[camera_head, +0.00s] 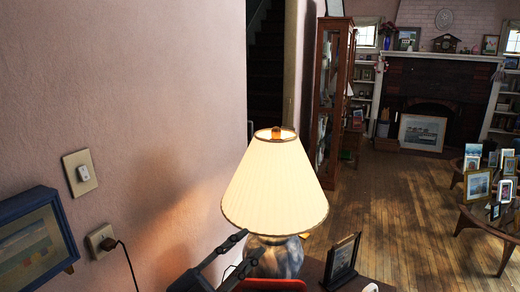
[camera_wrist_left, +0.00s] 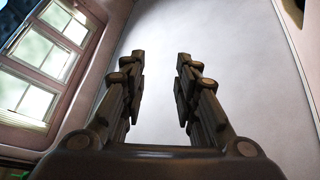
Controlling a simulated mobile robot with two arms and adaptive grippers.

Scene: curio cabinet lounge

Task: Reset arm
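My left gripper (camera_head: 243,252) shows at the bottom of the head view, in front of the base of a table lamp (camera_head: 275,185). Its two dark fingers point up and to the right, with a gap between them. In the left wrist view the left gripper (camera_wrist_left: 160,85) is open, its fingers apart, with nothing between them. Beyond the fingers there is a plain pale surface. I cannot tell whether the gripper touches the lamp base. My right gripper does not show in either view.
A dark picture frame (camera_head: 343,262) stands right of the lamp on a small table. A wall with a switch (camera_head: 80,172) and a plugged outlet (camera_head: 101,240) is close on the left. Wooden floor (camera_head: 400,215) lies open ahead. A glass table with photos (camera_head: 493,215) stands right.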

